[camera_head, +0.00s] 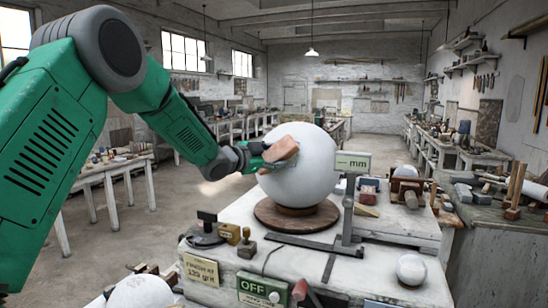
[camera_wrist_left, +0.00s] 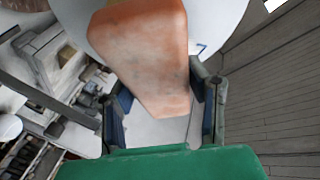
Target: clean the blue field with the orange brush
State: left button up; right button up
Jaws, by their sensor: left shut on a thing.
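My left gripper (camera_head: 264,157) is shut on an orange-brown block (camera_head: 283,149). The block also shows in the left wrist view (camera_wrist_left: 148,52), between the two fingers, with a smudged, worn face. No bristles show on it. In the head view the block is at the upper left side of a large white sphere (camera_head: 310,170); whether it touches cannot be told. The sphere sits on a round brown turntable (camera_head: 270,217). A small blue line mark (camera_wrist_left: 201,48) shows on the sphere in the left wrist view. I see no larger blue field. My right gripper is not in view.
A gauge post with a "mm" plate (camera_head: 353,163) stands close at the sphere's right. A small sphere (camera_head: 411,269), an "OFF" sign (camera_head: 252,288) and several tools lie on the bench (camera_head: 350,285). Open floor (camera_head: 150,235) lies to the left.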

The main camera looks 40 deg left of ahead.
pick_arm(q)
jog(key=shift+a, duration=0.1)
jog(key=shift+s+a+f, duration=0.4)
jog(key=shift+a+f, duration=0.3)
jog(key=shift+w+d+r, duration=0.3)
jog(key=shift+d+r, duration=0.4)
jog(key=shift+d, duration=0.05)
jog(key=shift+w+d+r, duration=0.5)
jog(key=shift+d+r, duration=0.25)
jog(key=shift+d, duration=0.1)
jog(key=shift+a+f, duration=0.1)
